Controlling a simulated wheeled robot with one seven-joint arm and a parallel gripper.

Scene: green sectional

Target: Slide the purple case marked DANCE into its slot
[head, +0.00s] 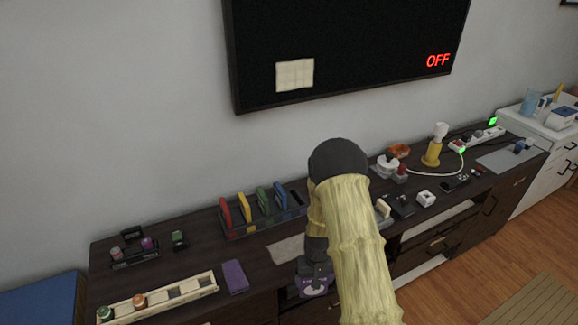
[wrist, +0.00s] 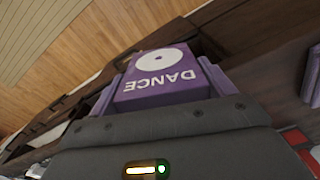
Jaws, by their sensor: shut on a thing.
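The purple case marked DANCE (wrist: 165,78) fills the middle of the wrist view, its white disc and lettering facing the camera. My gripper (head: 314,273) is shut on it. In the head view the case (head: 312,288) shows below my gripper, at the front edge of the dark cabinet, apart from the rack. The rack (head: 250,232) stands behind and left of my gripper. Red (head: 225,212), yellow (head: 244,207), green (head: 264,201) and blue (head: 281,198) cases stand upright in it. Its right end looks dark and empty, partly hidden by my arm.
Another purple block (head: 235,277) lies on the cabinet left of my gripper. A long pale tray (head: 180,293) is at the front left. A grey mat (head: 287,249) lies before the rack. Several small items crowd the cabinet on the right. A screen (head: 345,50) hangs above.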

